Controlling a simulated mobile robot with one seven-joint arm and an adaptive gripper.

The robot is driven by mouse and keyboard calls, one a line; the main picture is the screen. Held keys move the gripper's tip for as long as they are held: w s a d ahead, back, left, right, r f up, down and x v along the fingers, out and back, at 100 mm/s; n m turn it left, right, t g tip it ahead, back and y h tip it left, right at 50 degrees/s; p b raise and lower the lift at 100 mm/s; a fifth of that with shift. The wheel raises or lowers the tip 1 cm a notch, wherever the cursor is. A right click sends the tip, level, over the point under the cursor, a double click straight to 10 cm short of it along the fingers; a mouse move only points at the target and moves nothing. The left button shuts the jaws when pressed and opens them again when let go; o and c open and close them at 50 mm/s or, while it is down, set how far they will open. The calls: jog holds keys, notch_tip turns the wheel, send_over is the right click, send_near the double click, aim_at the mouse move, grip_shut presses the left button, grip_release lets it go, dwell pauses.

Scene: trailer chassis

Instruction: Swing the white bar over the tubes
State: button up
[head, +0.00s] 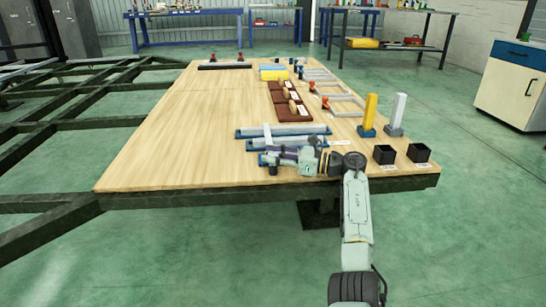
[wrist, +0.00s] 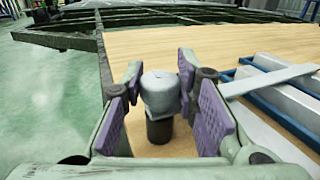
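The white bar (head: 268,136) shows just beyond my gripper, at the left ends of the grey tubes (head: 288,142) with blue ends. In the wrist view the bar (wrist: 270,80) runs from behind my right finger to the right edge, crossing the blue-edged tubes (wrist: 288,103) in the picture. I cannot tell whether it touches them. My gripper (head: 270,159) is low over the table's near part. Its purple-padded fingers (wrist: 160,78) stand on both sides of a grey knob (wrist: 160,92) with a dark stem. Gaps show beside the knob, so the fingers look open; contact at the tips is unclear.
The wooden table (head: 180,120) is clear on its left side. Two black boxes (head: 418,153), a yellow post (head: 369,112) and a white post (head: 397,110) stand to the right. Brown blocks (head: 290,105) lie farther back. A dark metal frame (head: 50,120) adjoins on the left.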

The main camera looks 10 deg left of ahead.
jog(key=o, duration=0.4)
jog(key=shift+d, duration=0.1)
jog(key=d, duration=1.1)
jog(key=shift+s+d, duration=0.3)
jog(key=shift+d, duration=0.1)
